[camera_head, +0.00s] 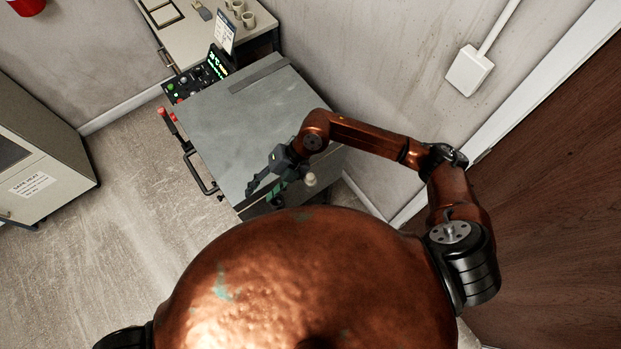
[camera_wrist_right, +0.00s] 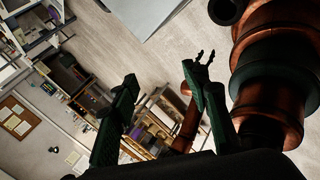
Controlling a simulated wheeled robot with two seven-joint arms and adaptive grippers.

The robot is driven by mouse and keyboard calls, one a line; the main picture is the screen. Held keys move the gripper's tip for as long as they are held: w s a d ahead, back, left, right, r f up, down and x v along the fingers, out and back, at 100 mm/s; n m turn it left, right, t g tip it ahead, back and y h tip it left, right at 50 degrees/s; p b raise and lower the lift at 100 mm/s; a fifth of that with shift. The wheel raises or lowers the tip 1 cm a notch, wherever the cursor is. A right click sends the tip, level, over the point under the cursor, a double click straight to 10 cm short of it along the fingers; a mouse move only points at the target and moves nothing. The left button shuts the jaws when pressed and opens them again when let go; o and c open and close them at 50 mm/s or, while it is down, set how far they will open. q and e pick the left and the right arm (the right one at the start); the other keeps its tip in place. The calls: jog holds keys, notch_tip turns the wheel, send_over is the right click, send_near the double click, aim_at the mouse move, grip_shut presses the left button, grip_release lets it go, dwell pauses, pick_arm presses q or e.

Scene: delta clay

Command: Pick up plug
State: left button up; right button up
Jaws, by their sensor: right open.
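A small cream rounded piece (camera_head: 310,179), possibly the plug, shows at the front right edge of the grey-topped cabinet (camera_head: 225,125) in the head view. My right gripper (camera_head: 262,193) is open over the cabinet's front edge, just left of that piece and apart from it. In the right wrist view the two fingers of my right gripper (camera_wrist_right: 160,75) are spread, with nothing between them; no plug can be made out there.
A control panel (camera_head: 195,80) and red-tipped handles (camera_head: 168,116) sit at the cabinet's left side. A bench with several cups (camera_head: 240,12) stands behind. A wall box (camera_head: 469,71) and a brown door (camera_head: 550,190) are on the right.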

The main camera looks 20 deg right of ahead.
jog(key=w+d+f+h, duration=0.2)
jog(key=d+f+h, duration=0.1)
jog(key=d, duration=0.3)
jog(key=m+t+h, duration=0.1)
jog(key=t+h, duration=0.1)
jog(key=h, duration=0.3)
send_over(310, 176)
jog(key=shift+s+a+f, duration=0.1)
jog(key=shift+a+f, duration=0.15)
jog(key=shift+f, duration=0.75)
jog(key=shift+d+f, duration=0.2)
jog(key=shift+f, duration=0.35)
jog(key=shift+d+f, duration=0.2)
jog(key=shift+f, duration=0.35)
jog(key=shift+a+f+p, duration=0.1)
jog(key=shift+f+p, duration=0.3)
jog(key=shift+f, duration=2.4)
jog(key=shift+c, duration=0.5)
grip_shut()
